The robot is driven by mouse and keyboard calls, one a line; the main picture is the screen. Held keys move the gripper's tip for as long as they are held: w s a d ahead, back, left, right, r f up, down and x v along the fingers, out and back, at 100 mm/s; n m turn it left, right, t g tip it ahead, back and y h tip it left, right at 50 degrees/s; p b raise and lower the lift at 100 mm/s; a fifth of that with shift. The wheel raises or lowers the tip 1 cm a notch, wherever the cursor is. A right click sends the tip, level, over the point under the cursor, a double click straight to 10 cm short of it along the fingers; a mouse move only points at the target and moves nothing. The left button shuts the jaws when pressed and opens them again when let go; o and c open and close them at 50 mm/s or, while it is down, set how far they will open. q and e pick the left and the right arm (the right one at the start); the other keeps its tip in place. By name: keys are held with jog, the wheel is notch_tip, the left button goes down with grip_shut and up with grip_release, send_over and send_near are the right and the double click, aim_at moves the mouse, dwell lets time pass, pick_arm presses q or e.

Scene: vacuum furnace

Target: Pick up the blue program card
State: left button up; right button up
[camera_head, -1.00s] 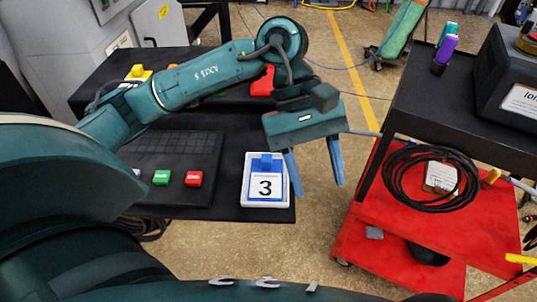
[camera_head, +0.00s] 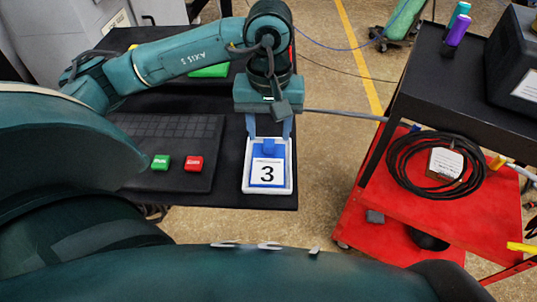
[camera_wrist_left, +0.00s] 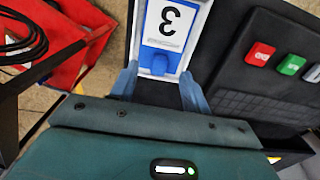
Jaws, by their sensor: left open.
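The blue program card (camera_head: 268,173) bears a white label with a "3" and a blue raised tab at its far end. It lies in a white tray (camera_head: 268,191) at the right end of the black table. My left gripper (camera_head: 270,135) is open, pointing down over the card's tab, with one finger on each side. In the left wrist view the card (camera_wrist_left: 165,25) shows upside down, and the open fingers (camera_wrist_left: 162,88) flank the tray's near end. I cannot tell whether the fingers touch anything. My right gripper is not in view.
A keyboard panel (camera_head: 190,130) with a green button (camera_head: 160,162) and a red button (camera_head: 193,163) lies left of the card. A red and black cart (camera_head: 365,215) with coiled black cable (camera_head: 400,165) stands at the right. Floor shows between table and cart.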

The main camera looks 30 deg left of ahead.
aim_at(269, 147)
pick_arm(q)
notch_tip(269, 147, down, 4)
jog(key=shift+f+p, duration=0.25)
jog(key=shift+p, duration=0.2)
grip_shut()
